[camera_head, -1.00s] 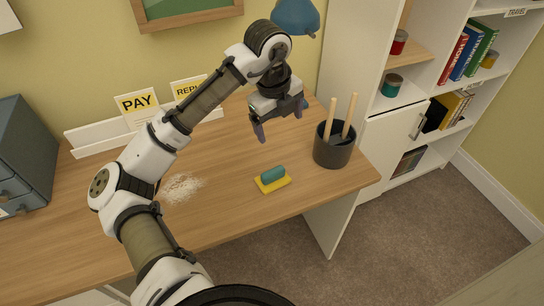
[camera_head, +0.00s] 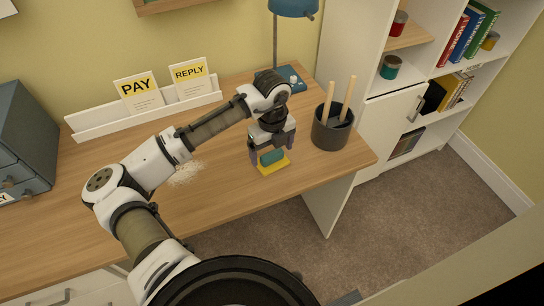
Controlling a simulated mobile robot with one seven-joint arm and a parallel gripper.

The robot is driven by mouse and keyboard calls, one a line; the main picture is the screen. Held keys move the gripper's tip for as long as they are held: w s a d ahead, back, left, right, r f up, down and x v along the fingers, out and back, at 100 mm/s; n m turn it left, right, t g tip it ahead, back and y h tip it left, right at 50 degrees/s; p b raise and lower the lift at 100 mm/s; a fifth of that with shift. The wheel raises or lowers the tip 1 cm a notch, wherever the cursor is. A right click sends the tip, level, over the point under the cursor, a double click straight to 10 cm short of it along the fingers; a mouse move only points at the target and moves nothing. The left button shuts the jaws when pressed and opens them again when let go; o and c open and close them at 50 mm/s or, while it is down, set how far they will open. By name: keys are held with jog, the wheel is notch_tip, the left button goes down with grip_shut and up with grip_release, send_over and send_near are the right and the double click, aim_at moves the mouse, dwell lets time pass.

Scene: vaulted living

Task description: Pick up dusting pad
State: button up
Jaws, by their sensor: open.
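The dusting pad (camera_head: 272,163) has a yellow base and a teal grip on top. It lies on the wooden desk (camera_head: 225,200) near the front right edge. My gripper (camera_head: 271,155) is open and points down over the pad, with one finger on each side of the teal grip. Whether the fingers touch the pad cannot be told. Part of the teal grip is hidden by my gripper.
A dark cup (camera_head: 332,129) with two wooden sticks stands right of my gripper. A blue lamp (camera_head: 291,80) stands behind it. Pale dust (camera_head: 184,173) lies left of the pad. A white letter holder (camera_head: 145,116) stands at the back. The front of the desk is clear.

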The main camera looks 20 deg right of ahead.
aim_at(272, 153)
jog(key=shift+f, duration=0.95)
jog(key=c, duration=1.1)
jog(key=shift+r, duration=0.15)
notch_tip(272, 153, up, 20)
jog(key=shift+f+b, duration=0.1)
jog(key=shift+b, duration=0.75)
